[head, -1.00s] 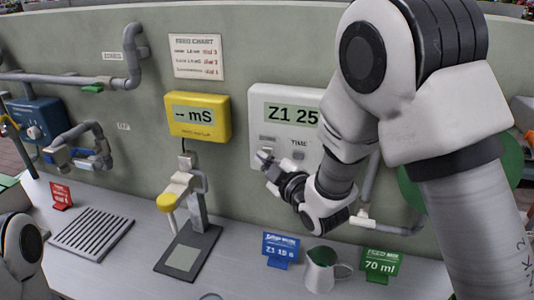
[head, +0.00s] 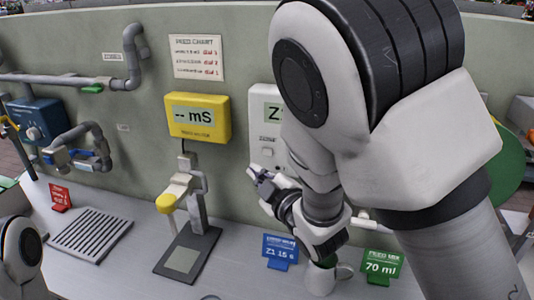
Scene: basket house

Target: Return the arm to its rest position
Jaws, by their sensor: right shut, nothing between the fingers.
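My right arm comes in from the right and covers much of the right side of the head view. The gripper is apart from the yellow mS meter (head: 198,118) and above the bench. Part of my left arm shows at the lower left edge, but its gripper is not in view.
A probe stand (head: 197,205), slatted drain (head: 90,233) and red card (head: 60,196) are farther left. Bench front between drain and stand is clear.

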